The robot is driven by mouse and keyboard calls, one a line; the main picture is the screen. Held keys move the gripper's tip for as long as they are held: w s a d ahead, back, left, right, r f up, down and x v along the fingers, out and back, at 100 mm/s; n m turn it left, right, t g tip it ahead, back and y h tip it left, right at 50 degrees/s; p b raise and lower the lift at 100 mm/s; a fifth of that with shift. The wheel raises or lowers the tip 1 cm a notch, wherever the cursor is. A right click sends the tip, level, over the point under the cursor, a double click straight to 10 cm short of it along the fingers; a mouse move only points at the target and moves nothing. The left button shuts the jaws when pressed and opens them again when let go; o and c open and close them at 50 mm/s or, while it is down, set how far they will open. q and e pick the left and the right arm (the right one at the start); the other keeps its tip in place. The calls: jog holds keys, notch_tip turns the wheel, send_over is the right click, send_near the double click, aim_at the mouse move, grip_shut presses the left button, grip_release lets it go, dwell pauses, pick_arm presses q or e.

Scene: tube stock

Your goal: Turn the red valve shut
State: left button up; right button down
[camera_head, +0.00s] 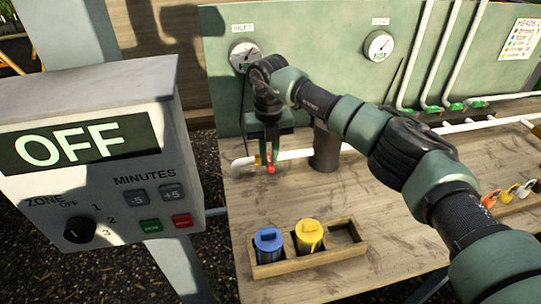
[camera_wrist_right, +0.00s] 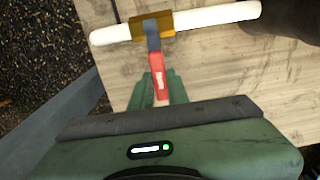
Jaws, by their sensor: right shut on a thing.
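The red valve handle (camera_head: 271,169) shows low on the white pipe (camera_head: 295,154) at the left of the bench, below the inlet gauge. In the wrist view the red handle (camera_wrist_right: 158,86) stands across the white pipe (camera_wrist_right: 215,16), with a grey upper part over the brass valve body (camera_wrist_right: 168,44). My right gripper (camera_head: 270,160) reaches down over the handle. In the wrist view the right gripper (camera_wrist_right: 160,92) has its green fingers at both sides of the red grip, shut on it. My left gripper is in neither view.
A control box (camera_head: 100,180) reading OFF stands close at the left. A wooden tray (camera_head: 310,258) holds a blue cartridge (camera_head: 268,243) and a yellow cartridge (camera_head: 309,236). A dark post (camera_head: 326,150) stands right of the valve. The bench between post and tray is bare.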

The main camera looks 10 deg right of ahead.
aim_at(269, 160)
jog(key=c, duration=1.4)
grip_release()
jog(key=shift+o, duration=0.2)
notch_tip(269, 160, up, 8)
jog(key=shift+f+b, duration=0.1)
jog(key=shift+b, duration=0.7)
